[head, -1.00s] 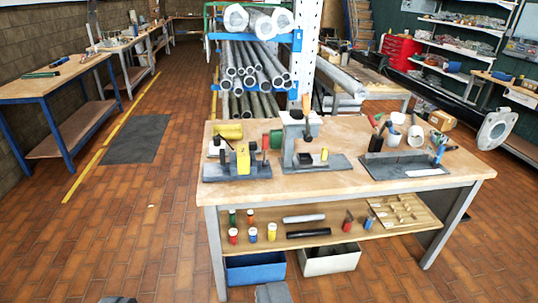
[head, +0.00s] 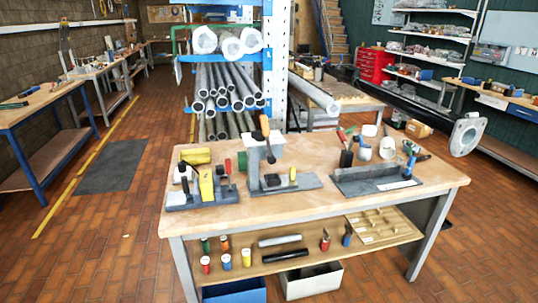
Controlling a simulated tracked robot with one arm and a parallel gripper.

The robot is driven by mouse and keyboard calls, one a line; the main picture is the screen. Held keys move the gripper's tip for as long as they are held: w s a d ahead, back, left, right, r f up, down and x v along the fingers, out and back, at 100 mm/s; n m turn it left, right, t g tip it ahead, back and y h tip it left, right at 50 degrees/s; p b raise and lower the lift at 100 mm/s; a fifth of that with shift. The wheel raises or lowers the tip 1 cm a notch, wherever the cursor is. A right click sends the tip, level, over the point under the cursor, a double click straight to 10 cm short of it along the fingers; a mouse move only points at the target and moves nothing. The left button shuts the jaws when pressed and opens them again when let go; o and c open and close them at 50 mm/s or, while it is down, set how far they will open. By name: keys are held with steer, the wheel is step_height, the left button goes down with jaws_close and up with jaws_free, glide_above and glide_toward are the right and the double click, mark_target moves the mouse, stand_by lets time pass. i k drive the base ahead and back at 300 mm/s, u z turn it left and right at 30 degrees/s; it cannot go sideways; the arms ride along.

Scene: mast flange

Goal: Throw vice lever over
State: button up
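On the near workbench (head: 310,220) a grey-based clamping fixture with a yellow block (head: 206,184) stands at the left; it looks like the vice. Small upright handles rise from it, a dark one (head: 185,186) at its left and a red-tipped one (head: 228,167) at its right. I cannot tell which is the vice lever. Right of it stands a grey press (head: 262,165) with an orange-handled lever (head: 264,126) sticking up from its head. My gripper is not in view.
A dark tray (head: 376,180) with tools and cups stands at the bench's right. The lower shelf (head: 300,252) holds coloured cylinders and bars. A pipe rack (head: 228,95) stands behind. A flange (head: 467,135) on a dark tube is at right. The left floor is clear.

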mark_target(228, 160)
steer(key=z, duration=0.2)
steer(key=i, duration=1.6)
steer(key=u, duration=0.6)
